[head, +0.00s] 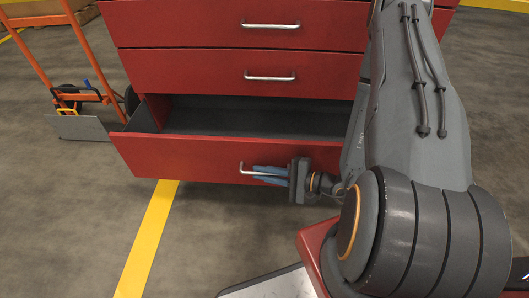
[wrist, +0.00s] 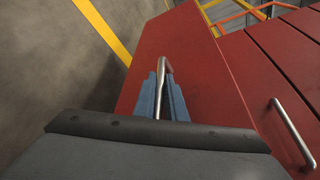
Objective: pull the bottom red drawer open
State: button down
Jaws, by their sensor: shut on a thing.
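The bottom red drawer (head: 190,155) stands out from the cabinet in the head view, with its dark inside showing. Its front also fills the middle of the wrist view (wrist: 205,70). The drawer's silver bar handle (head: 243,168) is partly covered by my gripper (head: 268,174). My gripper is shut on the handle, near its middle or right part. In the wrist view the blue fingers (wrist: 162,98) lie on both sides of the handle (wrist: 166,66). The handle's right end is hidden behind my gripper and arm in the head view.
Two shut red drawers (head: 215,68) with silver handles sit above. An orange hand truck (head: 85,95) stands at the left, near the drawer's left side. A yellow floor line (head: 148,240) runs towards the drawer front. The floor before the drawer's left part is clear.

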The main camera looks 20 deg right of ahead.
jog(key=shift+s+a+p, duration=0.25)
jog(key=shift+s+a, duration=0.05)
jog(key=shift+s, duration=0.4)
jog(key=shift+s+a+p, duration=0.25)
jog(key=shift+s+p, duration=0.05)
jog(key=shift+s, duration=0.4)
jog(key=shift+s+a+p, duration=0.25)
jog(key=shift+s+a, duration=0.05)
jog(key=shift+s, duration=0.4)
jog(key=c, duration=2.1)
grip_release()
jog(key=shift+p+v, duration=1.3)
jog(key=shift+v, duration=2.6)
